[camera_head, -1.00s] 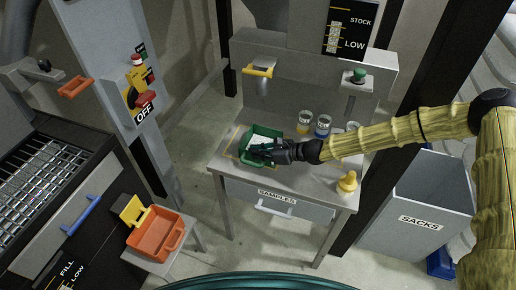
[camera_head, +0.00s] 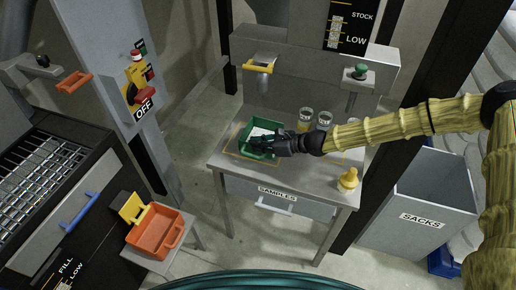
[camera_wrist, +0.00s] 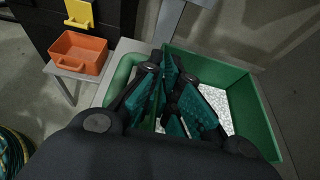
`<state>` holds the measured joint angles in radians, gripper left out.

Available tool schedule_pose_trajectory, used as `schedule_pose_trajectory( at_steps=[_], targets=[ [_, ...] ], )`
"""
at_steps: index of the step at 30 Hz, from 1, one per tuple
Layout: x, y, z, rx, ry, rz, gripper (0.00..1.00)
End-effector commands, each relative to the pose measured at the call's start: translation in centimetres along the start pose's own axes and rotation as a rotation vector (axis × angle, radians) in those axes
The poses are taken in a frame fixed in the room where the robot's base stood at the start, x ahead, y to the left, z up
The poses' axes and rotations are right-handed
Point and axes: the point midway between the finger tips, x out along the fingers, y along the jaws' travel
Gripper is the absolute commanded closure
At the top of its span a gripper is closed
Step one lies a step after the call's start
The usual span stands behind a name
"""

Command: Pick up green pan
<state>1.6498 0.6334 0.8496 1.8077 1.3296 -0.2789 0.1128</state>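The green pan (camera_head: 262,154) is a rectangular open tray with pale granular stuff in it, at the left of the grey samples table. It shows at the right of the wrist view (camera_wrist: 245,97), with its rounded green handle at its left side. My gripper (camera_head: 258,141) reaches in from the right over the pan. In the wrist view my gripper's teal fingers (camera_wrist: 178,108) stand close together on either side of the pan's handle-side wall and appear shut on it. The exact contact is partly hidden by the fingers. The pan looks slightly raised over a yellow outline.
Several jars (camera_head: 305,119) stand behind my arm on the samples table (camera_head: 300,180). A yellow knob-shaped object (camera_head: 348,180) is at its right corner. A sacks bin (camera_head: 425,195) stands right.

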Motion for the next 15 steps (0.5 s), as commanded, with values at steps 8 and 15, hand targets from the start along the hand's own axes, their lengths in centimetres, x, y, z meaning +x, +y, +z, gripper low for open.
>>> schedule_pose_trajectory(
  at_steps=[8, 15],
  targets=[
    [-0.7, 0.8, 0.7, 0.004, -0.002, -0.001, 1.00],
    [-1.4, 2.4, 0.6, 0.002, -0.002, 0.000, 1.00]
  ],
)
